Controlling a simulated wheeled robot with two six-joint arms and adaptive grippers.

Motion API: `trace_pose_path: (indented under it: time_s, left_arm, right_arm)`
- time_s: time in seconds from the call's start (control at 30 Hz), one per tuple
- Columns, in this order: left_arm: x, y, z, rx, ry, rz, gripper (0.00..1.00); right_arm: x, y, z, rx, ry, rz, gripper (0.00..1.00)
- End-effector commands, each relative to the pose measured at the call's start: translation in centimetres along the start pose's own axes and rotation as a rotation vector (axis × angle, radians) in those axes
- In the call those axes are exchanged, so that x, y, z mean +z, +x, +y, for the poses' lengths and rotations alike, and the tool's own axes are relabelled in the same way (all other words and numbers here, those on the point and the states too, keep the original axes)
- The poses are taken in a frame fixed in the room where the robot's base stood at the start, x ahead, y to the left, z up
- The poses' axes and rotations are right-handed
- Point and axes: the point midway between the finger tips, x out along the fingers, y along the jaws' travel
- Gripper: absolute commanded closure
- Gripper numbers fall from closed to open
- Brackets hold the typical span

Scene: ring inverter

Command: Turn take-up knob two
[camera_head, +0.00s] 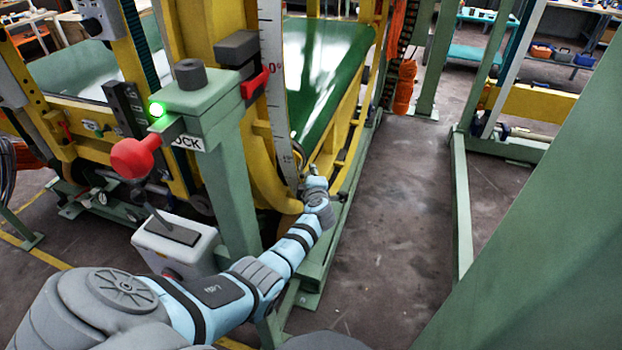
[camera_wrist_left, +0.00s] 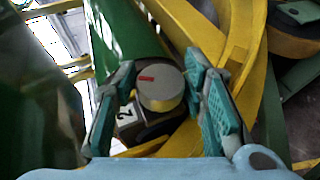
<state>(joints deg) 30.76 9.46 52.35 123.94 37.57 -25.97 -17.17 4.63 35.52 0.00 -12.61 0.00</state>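Take-up knob two (camera_wrist_left: 161,84) shows in the left wrist view as a round knob with a grey face, a short red mark and a yellowish side. A plate with the number 2 (camera_wrist_left: 125,114) is beside it. My left gripper (camera_wrist_left: 161,66) is open, with one teal-padded finger on each side of the knob. I cannot tell whether the fingers touch it. In the head view my left gripper (camera_head: 312,172) is low at the yellow ring's side, and the knob cannot be made out there. My right gripper is not in view.
The yellow ring frame (camera_head: 352,130) is close by. Clear floor (camera_head: 400,230) is to the right, bounded by a green frame (camera_head: 461,200).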

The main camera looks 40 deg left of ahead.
Motion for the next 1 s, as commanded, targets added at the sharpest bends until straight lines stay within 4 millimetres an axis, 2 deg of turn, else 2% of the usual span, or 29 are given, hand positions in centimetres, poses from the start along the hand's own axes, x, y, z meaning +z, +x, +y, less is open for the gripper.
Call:
trace_pose_path:
  time_s: [0.03,0.17,0.27,0.33,0.5,0.57,0.67,0.8,1.0]
  left_arm:
    - [0.0,0.0,0.0,0.000,0.000,0.000,0.74]
    - [0.0,0.0,0.0,0.000,0.000,0.000,0.94]
    - [0.0,0.0,0.1,-0.005,0.002,0.000,0.94]
    - [0.0,-0.1,0.4,-0.025,0.011,0.001,0.94]
    - [-0.1,-0.3,1.2,-0.160,0.065,0.001,0.94]
    - [-0.1,-0.3,1.1,-0.225,0.091,0.001,0.94]
    - [0.0,0.0,0.6,-0.323,0.131,0.001,0.94]
    - [0.1,0.3,0.0,-0.424,0.172,0.001,0.94]
    - [0.0,0.0,-0.2,-0.463,0.191,0.001,0.94]
  right_arm:
    - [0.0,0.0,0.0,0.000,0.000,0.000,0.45]
    - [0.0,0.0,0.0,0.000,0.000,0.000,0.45]
    - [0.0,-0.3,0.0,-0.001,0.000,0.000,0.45]
    - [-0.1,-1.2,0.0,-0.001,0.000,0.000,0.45]
    - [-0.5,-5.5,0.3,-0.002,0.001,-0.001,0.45]
    - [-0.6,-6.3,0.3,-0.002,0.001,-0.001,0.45]
    - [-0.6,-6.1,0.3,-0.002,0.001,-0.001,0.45]
    - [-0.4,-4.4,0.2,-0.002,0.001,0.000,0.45]
    - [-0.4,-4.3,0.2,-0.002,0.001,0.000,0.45]
